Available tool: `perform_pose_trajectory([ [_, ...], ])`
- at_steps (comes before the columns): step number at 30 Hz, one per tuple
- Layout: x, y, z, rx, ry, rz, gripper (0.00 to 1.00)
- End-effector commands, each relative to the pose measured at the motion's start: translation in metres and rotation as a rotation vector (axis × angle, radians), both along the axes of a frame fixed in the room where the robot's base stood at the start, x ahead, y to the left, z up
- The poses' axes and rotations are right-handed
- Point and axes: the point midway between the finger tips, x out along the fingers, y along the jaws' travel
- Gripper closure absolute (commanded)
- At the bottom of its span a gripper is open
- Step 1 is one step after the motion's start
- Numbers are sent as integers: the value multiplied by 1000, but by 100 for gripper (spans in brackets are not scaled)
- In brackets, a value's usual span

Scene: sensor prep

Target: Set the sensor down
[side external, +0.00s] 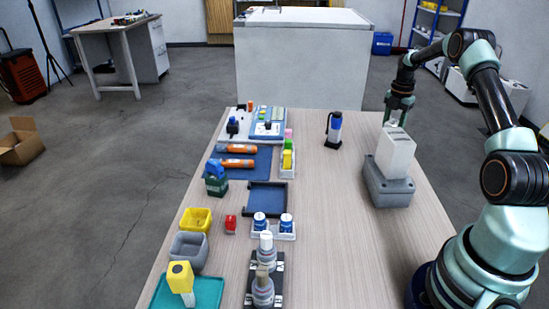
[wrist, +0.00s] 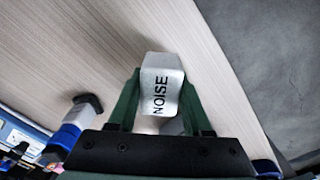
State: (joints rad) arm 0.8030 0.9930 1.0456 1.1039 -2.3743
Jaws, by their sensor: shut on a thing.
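The sensor is a white block marked NOISE, seen in the wrist view (wrist: 160,84). My gripper (wrist: 161,100) is shut on it, with one green finger on each side of the block. In the side view my gripper (side external: 398,106) points down over the right part of the table. A small pale part of the sensor (side external: 392,124) shows under the fingers, close to the top of a white box (side external: 395,153). That box stands in a grey base (side external: 389,190). I cannot tell whether the sensor touches the box or is apart from it.
A blue and black bottle-like item (side external: 334,130) stands left of the box. A navy tray (side external: 267,198), a yellow bin (side external: 195,220), a grey bin (side external: 188,252) and a teal tray (side external: 207,292) line the left side. The table (side external: 335,235) is bare in the middle.

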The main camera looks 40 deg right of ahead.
Motion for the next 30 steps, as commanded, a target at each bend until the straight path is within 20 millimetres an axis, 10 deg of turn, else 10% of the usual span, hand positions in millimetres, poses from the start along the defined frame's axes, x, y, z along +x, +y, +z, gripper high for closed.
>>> perform_pose_trajectory([
  [26, 0, 0, -54, -1, -1, 0, 100],
  [27, 0, 0, -54, -1, -1, 0, 43],
  [30, 0, 0, -53, -1, -1, 0, 21],
])
